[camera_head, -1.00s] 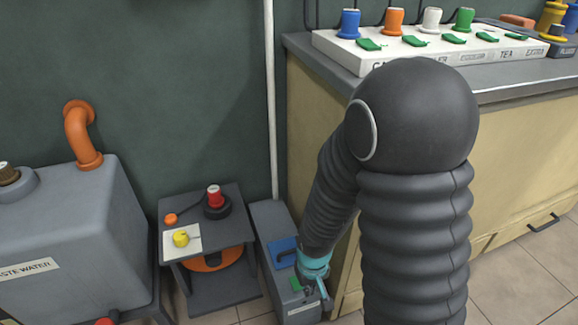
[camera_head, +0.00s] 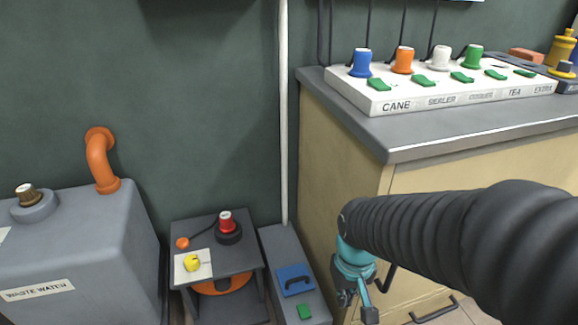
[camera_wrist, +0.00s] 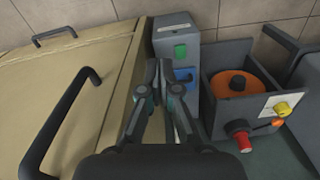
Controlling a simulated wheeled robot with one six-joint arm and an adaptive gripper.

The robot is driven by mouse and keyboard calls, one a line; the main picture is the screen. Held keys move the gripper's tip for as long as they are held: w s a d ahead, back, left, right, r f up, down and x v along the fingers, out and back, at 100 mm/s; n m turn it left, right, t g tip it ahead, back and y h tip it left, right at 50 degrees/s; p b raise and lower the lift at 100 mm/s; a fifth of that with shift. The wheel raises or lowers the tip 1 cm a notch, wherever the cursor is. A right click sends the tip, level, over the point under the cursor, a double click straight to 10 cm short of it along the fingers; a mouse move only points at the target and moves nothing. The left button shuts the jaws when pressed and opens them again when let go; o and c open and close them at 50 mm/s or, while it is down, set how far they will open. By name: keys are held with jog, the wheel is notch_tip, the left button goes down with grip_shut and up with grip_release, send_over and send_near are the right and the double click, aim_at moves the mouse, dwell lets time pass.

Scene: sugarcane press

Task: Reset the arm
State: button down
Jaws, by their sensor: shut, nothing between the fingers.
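My gripper (camera_head: 357,302) is teal and dark grey. It hangs low in front of the tan cabinet (camera_head: 340,160) in the head view, pointing down. My dark ribbed arm reaches it from the right edge. In the wrist view my gripper (camera_wrist: 163,68) is shut and empty, its fingertips together. The grey floor box (camera_head: 285,245), with a blue handled panel (camera_head: 294,279) and a green switch (camera_head: 304,311), stands left of my gripper in the head view. In the wrist view its green switch (camera_wrist: 180,52) shows just beyond my fingertips.
A small grey stand (camera_head: 215,243) with red and yellow knobs stands left of the floor box. The waste water tank (camera_head: 80,240) is at far left. The cabinet top holds a white power strip (camera_head: 440,92). Cabinet handles (camera_wrist: 60,120) stick out beside my gripper.

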jog(key=s+d+r+m+t+p, duration=0.1)
jog(key=s+d+r+t+p, duration=0.1)
jog(key=r, duration=0.7)
jog(key=s+d+r+t+p, duration=0.1)
jog(key=d+r+t+p, duration=0.1)
jog(key=r, duration=0.8)
jog(key=shift+s+d+r+m+t+p, duration=0.25)
jog(key=shift+s+m+t+p, duration=0.15)
jog(key=shift+t, duration=0.2)
